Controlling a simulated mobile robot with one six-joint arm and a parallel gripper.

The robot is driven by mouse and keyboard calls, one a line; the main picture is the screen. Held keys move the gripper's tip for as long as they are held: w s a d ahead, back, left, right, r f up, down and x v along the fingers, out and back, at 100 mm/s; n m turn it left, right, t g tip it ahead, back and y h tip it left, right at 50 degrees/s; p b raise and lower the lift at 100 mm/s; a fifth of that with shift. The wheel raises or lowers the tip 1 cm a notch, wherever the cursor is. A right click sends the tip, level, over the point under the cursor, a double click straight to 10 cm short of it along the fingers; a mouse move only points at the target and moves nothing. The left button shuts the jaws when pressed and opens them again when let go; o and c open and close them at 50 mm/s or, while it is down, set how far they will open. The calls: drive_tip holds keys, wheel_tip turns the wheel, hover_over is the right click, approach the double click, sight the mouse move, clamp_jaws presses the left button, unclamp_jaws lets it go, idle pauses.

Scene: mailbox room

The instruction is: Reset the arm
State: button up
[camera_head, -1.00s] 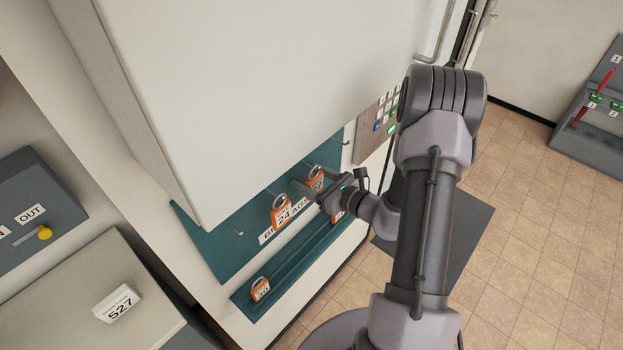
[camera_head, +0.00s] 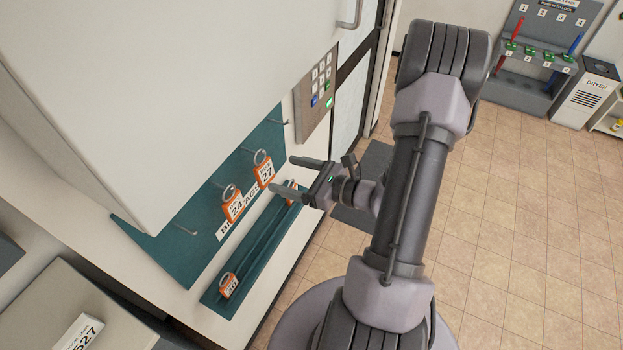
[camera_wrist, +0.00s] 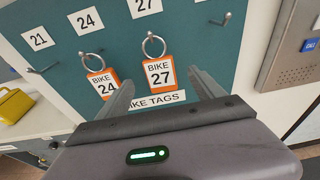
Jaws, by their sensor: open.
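My gripper (camera_head: 282,174) is open and empty in the head view, its two fingers pointing left toward the teal tag board (camera_head: 190,226). In the wrist view the fingers (camera_wrist: 165,90) stand apart. The orange BIKE 27 tag (camera_head: 265,171) hangs by its ring from a hook; in the wrist view this tag (camera_wrist: 159,73) shows between the fingers with a visible gap around it.
A ledge below the board holds an orange tag (camera_head: 229,285) at its left and another (camera_head: 291,193) partly behind my gripper. A white cabinet door (camera_head: 170,90) stands above the board. A keypad (camera_head: 317,92) is to the right. Tiled floor (camera_head: 540,220) is clear at right.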

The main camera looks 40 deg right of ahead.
drive_tip(key=v, duration=0.7)
drive_tip(key=a+f+n+g+y+b, duration=0.2)
drive_tip(key=a+n+g+y+b, duration=0.3)
drive_tip(key=a+n+g+b, duration=0.85)
drive_tip(key=s+a+n+t+h+b, duration=0.2)
drive_tip(key=s+a+n+h+b, duration=0.1)
drive_tip(key=n, duration=0.4)
drive_tip(key=s+a+f+n+t+h+b, duration=0.1)
drive_tip(key=s+a+n+t+h+b, duration=0.1)
drive_tip(key=s+a+n+h+b, duration=0.2)
drive_tip(key=a+n+h, duration=0.1)
drive_tip(key=a+n, duration=0.2)
drive_tip(key=shift+s+f+t, duration=0.2)
drive_tip(key=shift+s+t, duration=0.05)
drive_tip(key=shift+t, duration=0.1)
drive_tip(key=shift+a, duration=0.25)
